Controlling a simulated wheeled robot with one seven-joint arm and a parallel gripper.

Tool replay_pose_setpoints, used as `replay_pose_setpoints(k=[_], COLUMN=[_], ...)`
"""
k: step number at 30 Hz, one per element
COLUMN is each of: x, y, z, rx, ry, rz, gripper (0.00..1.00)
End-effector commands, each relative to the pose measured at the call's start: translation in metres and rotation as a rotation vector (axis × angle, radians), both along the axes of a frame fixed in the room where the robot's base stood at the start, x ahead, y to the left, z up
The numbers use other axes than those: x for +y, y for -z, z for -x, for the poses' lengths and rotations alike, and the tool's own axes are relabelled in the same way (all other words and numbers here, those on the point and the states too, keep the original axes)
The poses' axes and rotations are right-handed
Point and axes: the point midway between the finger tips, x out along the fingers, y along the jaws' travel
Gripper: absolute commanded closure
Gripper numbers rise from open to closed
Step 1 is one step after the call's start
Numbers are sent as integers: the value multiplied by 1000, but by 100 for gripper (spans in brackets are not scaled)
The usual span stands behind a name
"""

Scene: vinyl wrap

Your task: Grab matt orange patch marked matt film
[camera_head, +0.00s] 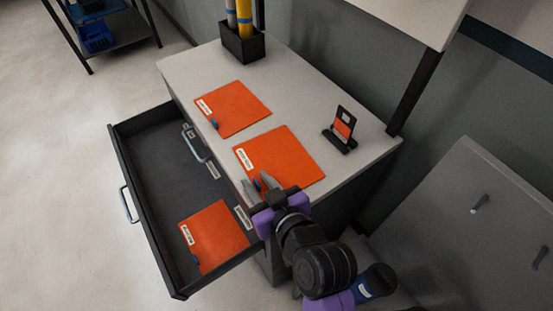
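Three orange square patches show, each with a small white label and a blue tab; the labels are too small to read. One patch (233,107) lies at the back of the cabinet top. A second patch (285,155) lies nearer on the top. A third patch (218,236) lies in the open drawer. My gripper (259,183) is at the front-left edge of the second patch. Its two grey fingers are apart, with that patch's blue tab showing between them. I cannot tell whether the fingers touch the patch. The gripper hides part of this edge.
The dark drawer (158,165) stands open on the left of the cabinet top (302,105). A black stand (341,131) with a small orange sample stands at the right. A black holder (242,44) with grey and yellow rolls stands at the back. A shelf post rises at the right edge.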

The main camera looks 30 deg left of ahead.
Motion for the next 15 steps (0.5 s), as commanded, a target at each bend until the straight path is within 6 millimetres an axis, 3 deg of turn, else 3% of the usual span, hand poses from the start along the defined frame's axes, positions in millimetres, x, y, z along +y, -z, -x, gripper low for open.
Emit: replay_pose_setpoints(k=[8,13,15], x=[3,3,3], y=[2,2,2], z=[-2,-2,-2], rx=[0,0,0], ry=[1,1,1], rz=[0,0,0], gripper=[69,99,100])
